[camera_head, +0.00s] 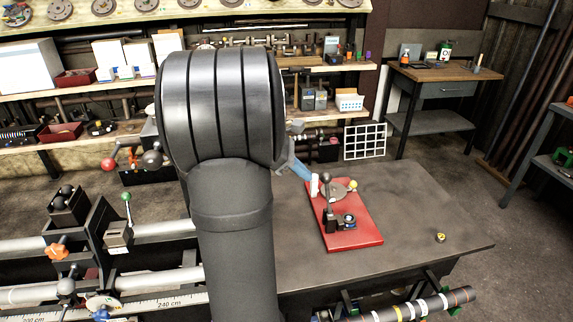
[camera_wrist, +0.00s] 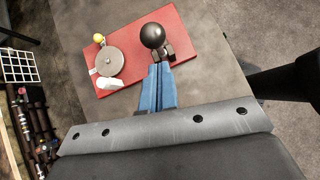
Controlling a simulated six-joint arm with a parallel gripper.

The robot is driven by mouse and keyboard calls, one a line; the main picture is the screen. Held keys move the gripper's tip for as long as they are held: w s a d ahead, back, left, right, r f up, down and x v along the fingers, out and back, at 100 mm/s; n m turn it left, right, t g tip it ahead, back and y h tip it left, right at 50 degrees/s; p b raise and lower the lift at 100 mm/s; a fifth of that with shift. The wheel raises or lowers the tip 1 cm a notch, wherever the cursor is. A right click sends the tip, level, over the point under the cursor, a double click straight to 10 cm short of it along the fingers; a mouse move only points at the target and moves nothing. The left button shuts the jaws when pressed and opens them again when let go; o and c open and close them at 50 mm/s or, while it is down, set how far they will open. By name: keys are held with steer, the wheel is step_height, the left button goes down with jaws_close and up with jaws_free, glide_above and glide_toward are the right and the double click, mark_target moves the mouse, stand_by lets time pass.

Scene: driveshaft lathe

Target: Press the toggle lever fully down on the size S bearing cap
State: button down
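A red board (camera_head: 359,238) lies on the grey table. On it stands a black clamp fixture (camera_head: 341,221) with an upright lever ending in a black ball (camera_head: 325,178). The ball also shows large in the wrist view (camera_wrist: 153,35). I cannot read a size mark, so I cannot tell whether this is the size S cap. My gripper (camera_head: 308,175) has blue fingers, which lie together in the wrist view (camera_wrist: 159,68), with nothing seen between them. The fingertips point at the lever from the board's far left side, close below the ball in the wrist view. I cannot tell if they touch it.
A grey disc (camera_wrist: 109,61) with a yellow knob (camera_wrist: 98,38) and a white piece (camera_wrist: 110,83) sits beside the lever. A small yellow-topped part (camera_head: 440,238) lies at the table's right. Lathe rails and levers (camera_head: 118,232) stand left. The table's right side is mostly clear.

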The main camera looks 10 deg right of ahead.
steer(key=shift+s+d, duration=0.15)
steer(key=shift+d, duration=0.65)
steer(key=d+f+y, duration=0.2)
steer(key=d+y, duration=0.8)
steer(key=d, duration=0.7)
steer(key=shift+s+d+n+t, duration=0.25)
steer(key=shift+s+n+t, duration=0.1)
steer(key=shift+n+t, duration=0.05)
steer(key=shift+f, duration=0.1)
